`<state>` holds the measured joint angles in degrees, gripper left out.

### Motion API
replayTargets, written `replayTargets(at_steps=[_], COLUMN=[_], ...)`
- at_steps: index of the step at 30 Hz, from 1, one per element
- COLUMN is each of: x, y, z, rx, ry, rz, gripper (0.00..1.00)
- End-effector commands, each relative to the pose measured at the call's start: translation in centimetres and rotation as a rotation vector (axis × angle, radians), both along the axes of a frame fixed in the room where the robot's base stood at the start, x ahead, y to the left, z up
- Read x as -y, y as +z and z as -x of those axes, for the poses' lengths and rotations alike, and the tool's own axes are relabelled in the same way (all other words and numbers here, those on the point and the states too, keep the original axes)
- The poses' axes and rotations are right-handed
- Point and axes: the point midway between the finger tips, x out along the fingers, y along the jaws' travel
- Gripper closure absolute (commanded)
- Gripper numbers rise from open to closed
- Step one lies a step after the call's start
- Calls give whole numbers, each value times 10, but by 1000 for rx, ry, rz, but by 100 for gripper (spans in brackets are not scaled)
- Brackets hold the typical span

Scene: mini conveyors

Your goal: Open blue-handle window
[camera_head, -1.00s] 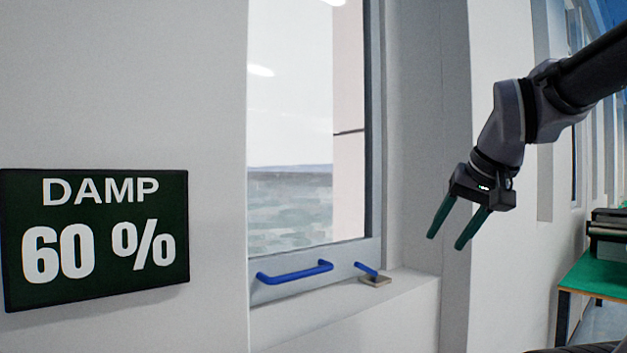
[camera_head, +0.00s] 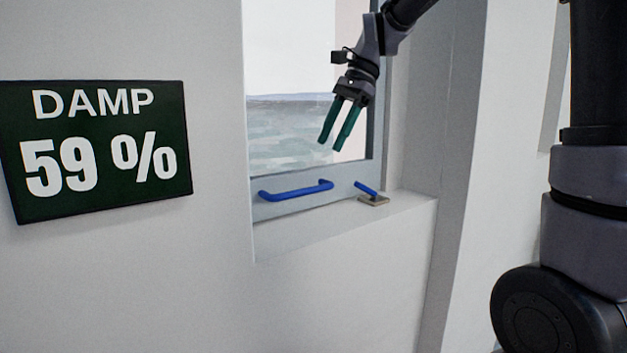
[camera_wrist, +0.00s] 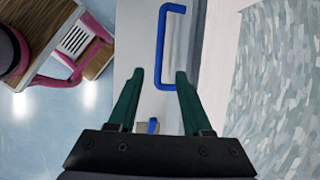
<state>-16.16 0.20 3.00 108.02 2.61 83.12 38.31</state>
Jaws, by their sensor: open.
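The window (camera_head: 300,130) is set in a recess in the white wall, with a grey frame. A blue bar handle (camera_head: 296,190) runs along the bottom of its frame. A small blue lever (camera_head: 366,188) on a pale square base sits to its right at the sill. My gripper (camera_head: 334,146) has green fingers, spread apart and empty, pointing down in front of the glass, above the handle and lever. In the wrist view the blue bar handle (camera_wrist: 162,48) lies beyond my open fingers (camera_wrist: 156,80). The lever (camera_wrist: 153,126) shows between them, apart from both.
A dark sign (camera_head: 98,150) reading DAMP 59 % hangs on the wall left of the window. The sill (camera_head: 408,206) is bare right of the lever. The wrist view shows a wooden table (camera_wrist: 72,12) and pink chair (camera_wrist: 100,28) at upper left.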

Motion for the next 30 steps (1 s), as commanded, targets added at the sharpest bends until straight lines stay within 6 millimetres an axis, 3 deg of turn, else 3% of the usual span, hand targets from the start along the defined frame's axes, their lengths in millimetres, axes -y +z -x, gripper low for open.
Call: replayTargets(at_steps=[18, 30], x=[-39, -43], y=[-88, -95], z=[8, 9], rx=[2, 3], ry=[4, 2], rz=[2, 1], gripper=[50, 50])
